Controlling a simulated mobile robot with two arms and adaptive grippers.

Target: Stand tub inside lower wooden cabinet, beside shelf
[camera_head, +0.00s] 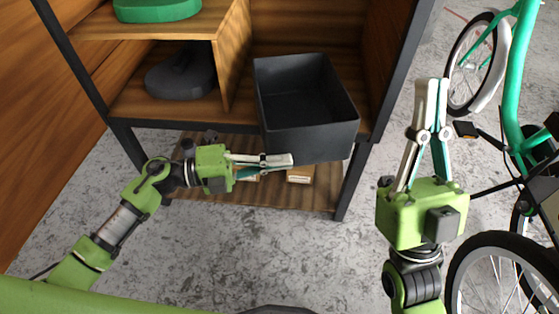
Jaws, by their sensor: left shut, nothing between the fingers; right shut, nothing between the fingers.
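The dark grey tub (308,140) is an open rectangular bin, upright and empty. It stands on the lower board of the wooden cabinet (135,108), to the right of the upright divider of the shelf (233,60). Its front end reaches to the cabinet's front edge and seems to overhang it. My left gripper (290,160) is shut and empty, at the tub's front lower left; I cannot tell whether it touches. My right gripper (433,85) is shut and empty, pointing up, to the right of the cabinet's front post.
A green round object (157,9) sits on the upper shelf and a dark round one (180,75) below it. A small box (300,174) lies on the bottom board. A green bicycle (515,85) stands at the right. The grey floor in front is clear.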

